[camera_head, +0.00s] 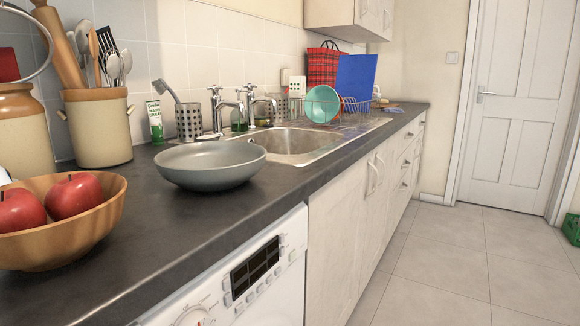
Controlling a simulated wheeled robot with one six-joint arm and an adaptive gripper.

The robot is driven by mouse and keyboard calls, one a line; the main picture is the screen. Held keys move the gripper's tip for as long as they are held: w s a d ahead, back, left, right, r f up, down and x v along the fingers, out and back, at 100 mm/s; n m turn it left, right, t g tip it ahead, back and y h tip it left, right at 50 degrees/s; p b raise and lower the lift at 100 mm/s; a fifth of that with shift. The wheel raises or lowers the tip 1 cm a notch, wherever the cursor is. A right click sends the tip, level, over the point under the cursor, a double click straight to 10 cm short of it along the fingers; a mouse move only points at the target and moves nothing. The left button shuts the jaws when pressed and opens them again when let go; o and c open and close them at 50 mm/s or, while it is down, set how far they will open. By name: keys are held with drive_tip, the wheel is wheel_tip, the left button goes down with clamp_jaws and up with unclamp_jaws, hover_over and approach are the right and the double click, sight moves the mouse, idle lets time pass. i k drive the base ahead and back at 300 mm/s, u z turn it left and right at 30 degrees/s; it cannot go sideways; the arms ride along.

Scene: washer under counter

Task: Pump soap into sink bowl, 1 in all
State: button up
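The metal sink bowl (298,142) is set into the dark counter, with two chrome taps (218,108) behind its near end. Its near part is partly hidden by a grey bowl (208,166) on the counter. A small green bottle (239,122) stands behind the taps, partly hidden; I cannot tell whether it is a soap pump. A white and green tube (154,122) stands against the tiles. My gripper is not in view.
A wooden bowl of red apples (65,245) and utensil crock (97,128) stand at the near left. A perforated holder (189,122) is beside the taps. A dish rack (350,108) with plate stands beyond the sink.

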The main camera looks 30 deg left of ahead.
sight(238, 91)
drive_tip(key=i, duration=3.3)
drive_tip(key=u, duration=3.45)
drive_tip(key=i, duration=0.45)
drive_tip(key=u, duration=0.05)
